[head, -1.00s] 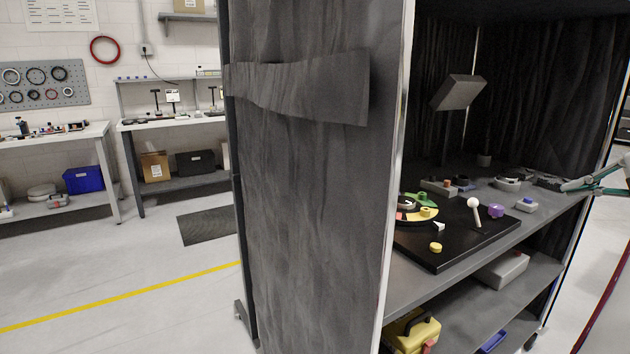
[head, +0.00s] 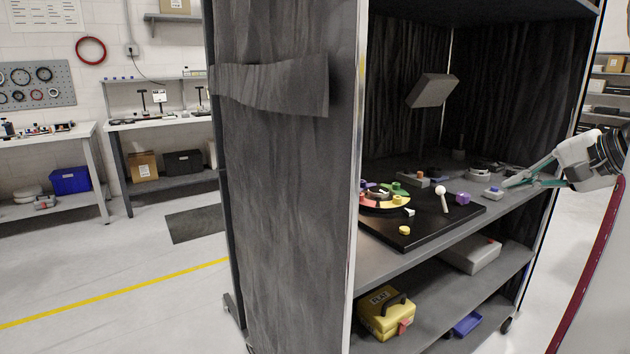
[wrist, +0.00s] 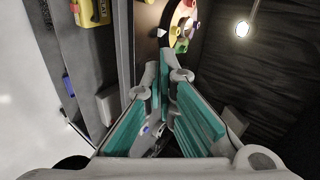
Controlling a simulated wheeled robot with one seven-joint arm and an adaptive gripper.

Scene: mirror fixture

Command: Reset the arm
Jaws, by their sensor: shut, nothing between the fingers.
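My gripper (head: 507,184) is at the right of the head view, reaching in over the right edge of the cabinet's upper shelf (head: 400,262). Its teal-padded fingers are shut and empty. In the wrist view my gripper (wrist: 165,62) points up the picture, its fingertips together near a coloured ring (wrist: 183,22). In the head view the fingertips show close to a small grey block with a blue top (head: 493,192); I cannot tell whether they touch it.
A black board (head: 420,232) on the shelf carries the coloured ring (head: 385,205), a white ball on a stem (head: 442,192) and a purple knob (head: 462,198). A tilted grey panel (head: 432,91) stands behind. A yellow toolbox (head: 386,315) sits below.

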